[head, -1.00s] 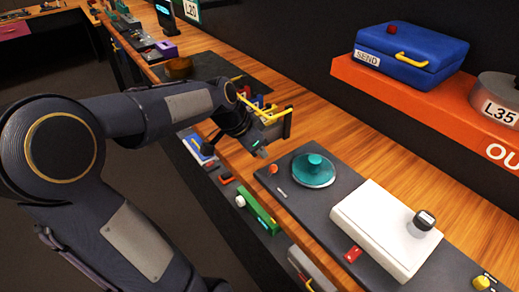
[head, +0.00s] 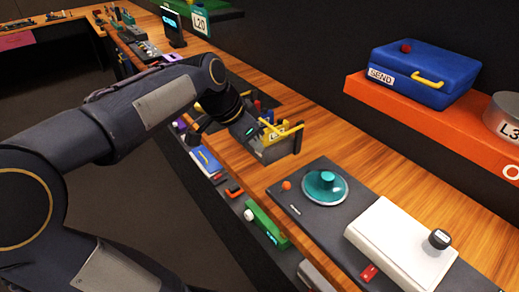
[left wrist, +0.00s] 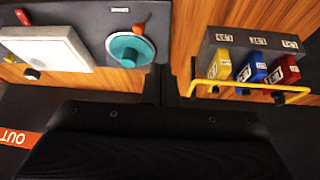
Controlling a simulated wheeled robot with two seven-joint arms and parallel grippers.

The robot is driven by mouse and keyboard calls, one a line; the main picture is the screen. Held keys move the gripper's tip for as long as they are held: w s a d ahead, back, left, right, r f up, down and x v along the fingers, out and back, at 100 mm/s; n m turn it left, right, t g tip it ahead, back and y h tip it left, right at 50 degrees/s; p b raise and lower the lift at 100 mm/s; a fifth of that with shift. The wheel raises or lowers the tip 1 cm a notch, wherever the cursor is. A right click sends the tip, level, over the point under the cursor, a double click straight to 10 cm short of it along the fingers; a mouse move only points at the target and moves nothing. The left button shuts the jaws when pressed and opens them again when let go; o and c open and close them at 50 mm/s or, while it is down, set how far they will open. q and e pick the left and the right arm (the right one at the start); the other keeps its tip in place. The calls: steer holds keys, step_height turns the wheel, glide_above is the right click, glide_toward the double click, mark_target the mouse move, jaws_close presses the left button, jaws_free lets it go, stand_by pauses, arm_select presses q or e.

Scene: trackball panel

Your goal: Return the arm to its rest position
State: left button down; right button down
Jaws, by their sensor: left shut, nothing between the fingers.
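My left arm comes in from the left of the head view. Its dark gripper (head: 250,134) hangs over the bench's front side, by the rack (head: 284,149) with the yellow bar. My left gripper also shows in the left wrist view (left wrist: 172,92), its fingers together and empty. There the rack (left wrist: 216,40) with yellow, blue and red labelled pieces lies right of the fingers, and the teal trackball (left wrist: 124,50) left of them. The fingers look apart from both. The trackball (head: 324,184) sits in its dark panel in the head view. My right gripper is not in view.
A white slab (head: 392,243) with a black knob stands right of the trackball. A blue SEND case (head: 425,75) rests on an orange shelf (head: 400,112). A green block (head: 266,224) sits on the bench's front face. The wood between rack and trackball is clear.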

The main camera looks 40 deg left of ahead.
arm_select(q)
steer(key=shift+s+d+r, duration=0.2)
steer(key=shift+s+r, duration=0.2)
steer(key=shift+r, duration=0.35)
